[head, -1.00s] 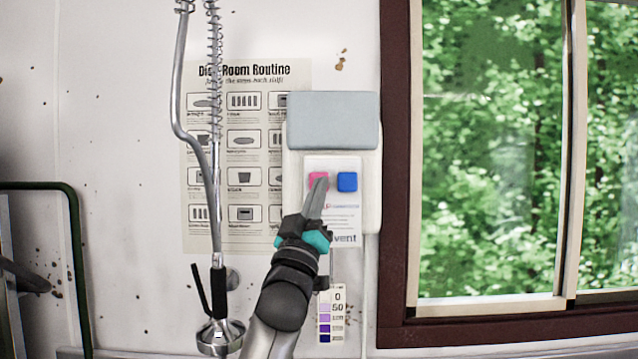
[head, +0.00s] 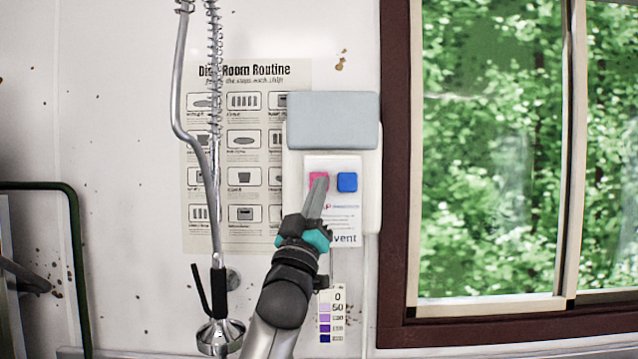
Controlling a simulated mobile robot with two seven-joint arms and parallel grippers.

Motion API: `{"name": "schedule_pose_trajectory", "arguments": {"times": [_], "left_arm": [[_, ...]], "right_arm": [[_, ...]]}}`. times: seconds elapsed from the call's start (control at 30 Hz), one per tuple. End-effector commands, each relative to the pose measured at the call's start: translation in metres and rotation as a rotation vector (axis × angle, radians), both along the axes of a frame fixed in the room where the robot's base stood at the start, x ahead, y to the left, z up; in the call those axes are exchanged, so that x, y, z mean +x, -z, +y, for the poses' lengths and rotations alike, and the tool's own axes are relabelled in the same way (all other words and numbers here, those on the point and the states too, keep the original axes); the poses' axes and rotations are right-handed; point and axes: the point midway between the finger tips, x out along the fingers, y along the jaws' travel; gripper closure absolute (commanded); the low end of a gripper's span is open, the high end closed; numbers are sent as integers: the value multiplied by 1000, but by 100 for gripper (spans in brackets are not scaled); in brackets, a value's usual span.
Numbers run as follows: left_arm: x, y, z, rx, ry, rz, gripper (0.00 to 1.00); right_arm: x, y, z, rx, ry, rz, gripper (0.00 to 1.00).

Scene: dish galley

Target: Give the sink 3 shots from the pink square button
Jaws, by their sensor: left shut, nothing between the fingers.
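The pink square button (head: 315,179) is on the white panel of a wall-mounted dispenser (head: 371,212) with a grey top. A blue button (head: 347,182) sits just to its right. My left gripper (head: 321,180) is shut and empty, and its fingertips overlap the pink button, covering part of it. I cannot tell whether the tips touch or press it. The sink basin is not visible. My right gripper is out of view.
A spray hose with a coiled spring (head: 214,120) hangs left of the dispenser, in front of a poster (head: 262,80). A colour chart strip (head: 338,318) is below the dispenser. A dark-framed window (head: 394,200) stands to the right. A green rail (head: 75,240) is at far left.

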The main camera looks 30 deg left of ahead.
Motion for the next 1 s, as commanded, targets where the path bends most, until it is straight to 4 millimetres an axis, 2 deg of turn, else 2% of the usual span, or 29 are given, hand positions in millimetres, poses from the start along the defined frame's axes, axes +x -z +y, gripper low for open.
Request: {"name": "schedule_pose_trajectory", "arguments": {"times": [1.0], "left_arm": [[10,0,5,-1,0,-1,100]], "right_arm": [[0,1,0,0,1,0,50]]}}
